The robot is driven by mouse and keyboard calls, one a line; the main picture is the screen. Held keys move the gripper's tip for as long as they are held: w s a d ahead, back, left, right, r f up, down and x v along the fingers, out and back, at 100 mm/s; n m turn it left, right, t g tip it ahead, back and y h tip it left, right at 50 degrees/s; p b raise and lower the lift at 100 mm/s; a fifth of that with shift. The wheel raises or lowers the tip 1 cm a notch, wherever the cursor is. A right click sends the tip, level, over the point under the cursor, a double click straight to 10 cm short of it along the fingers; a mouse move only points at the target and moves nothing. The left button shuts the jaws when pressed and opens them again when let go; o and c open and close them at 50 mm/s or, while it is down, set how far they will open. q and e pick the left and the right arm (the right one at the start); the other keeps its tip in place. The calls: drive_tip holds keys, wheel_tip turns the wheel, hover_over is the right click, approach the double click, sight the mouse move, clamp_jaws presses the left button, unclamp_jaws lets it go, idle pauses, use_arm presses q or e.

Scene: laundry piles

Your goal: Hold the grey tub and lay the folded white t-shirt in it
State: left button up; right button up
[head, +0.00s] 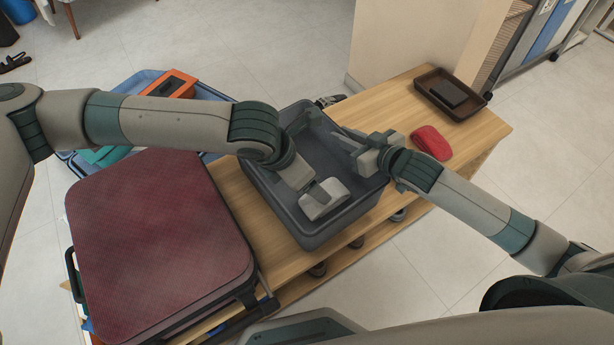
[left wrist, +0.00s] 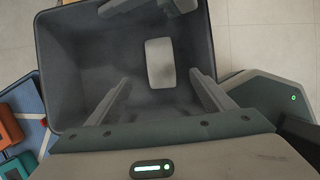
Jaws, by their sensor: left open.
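The grey tub (head: 268,205) stands on a wooden bench. Its inside fills much of the left wrist view (left wrist: 62,85). My left gripper (head: 325,198) is over the tub, its fingers hidden in the head view. In the left wrist view it (left wrist: 161,77) is open, with its fingers wide apart. The folded white t-shirt (left wrist: 160,63) is a small pale rectangle inside the tub, beyond and between these fingers. I cannot pick it out in the head view. My right gripper (head: 347,140) is at the tub's right wall, its fingers on both sides of the rim.
A dark red suitcase (head: 155,235) stands left of the tub. A red cloth-like item (head: 431,142) and a brown tray (head: 436,86) lie on the bench (head: 395,108) at right.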

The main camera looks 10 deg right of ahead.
drive_tip(key=shift+o, duration=0.7)
drive_tip(key=v, duration=1.1)
drive_tip(key=shift+s+d, duration=0.1)
drive_tip(key=shift+s+d+r, duration=0.15)
drive_tip(key=shift+s, duration=0.2)
